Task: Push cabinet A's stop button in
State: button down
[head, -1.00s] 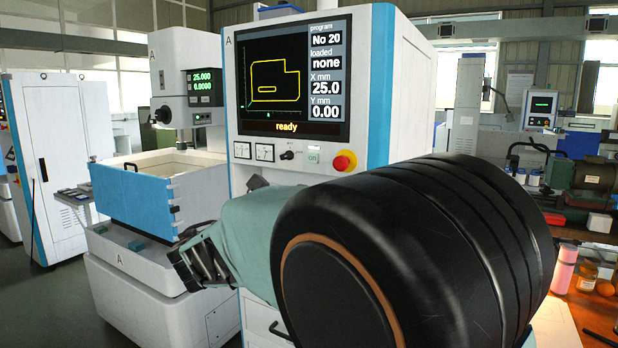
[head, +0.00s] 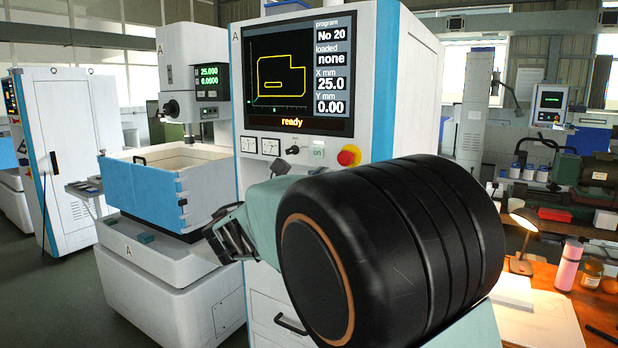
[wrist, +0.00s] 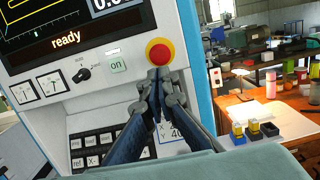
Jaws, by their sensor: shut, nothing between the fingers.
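Cabinet A (head: 390,90) stands in front of me, white with a blue edge, an "A" mark and a screen reading "ready". Its stop button (head: 348,156) is a red mushroom head on a yellow ring, below the screen's right corner. In the wrist view the stop button (wrist: 158,54) is at the upper middle. My gripper (wrist: 156,80) is shut and empty, its tips just below the button in that picture; I cannot tell whether they touch it. In the head view my black arm link hides part of the gripper (head: 232,238).
Beside the button are a dark rotary switch (wrist: 82,74), a lit "on" key (wrist: 117,66) and two dial gauges (wrist: 50,84). A keypad (wrist: 97,146) lies below. To the right, a wooden bench (head: 570,310) holds a lamp (head: 523,240) and a pink bottle (head: 568,264).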

aim_at(344, 158)
jog(key=p+x, duration=0.1)
jog(key=x, duration=0.7)
jog(key=shift+w+d+p, duration=0.1)
jog(key=shift+w+p, duration=0.1)
jog(key=shift+p, duration=0.15)
jog(key=shift+w+d, duration=0.5)
jog(key=shift+w, duration=0.05)
jog(key=shift+d+r, duration=0.1)
jog(key=shift+r, duration=0.25)
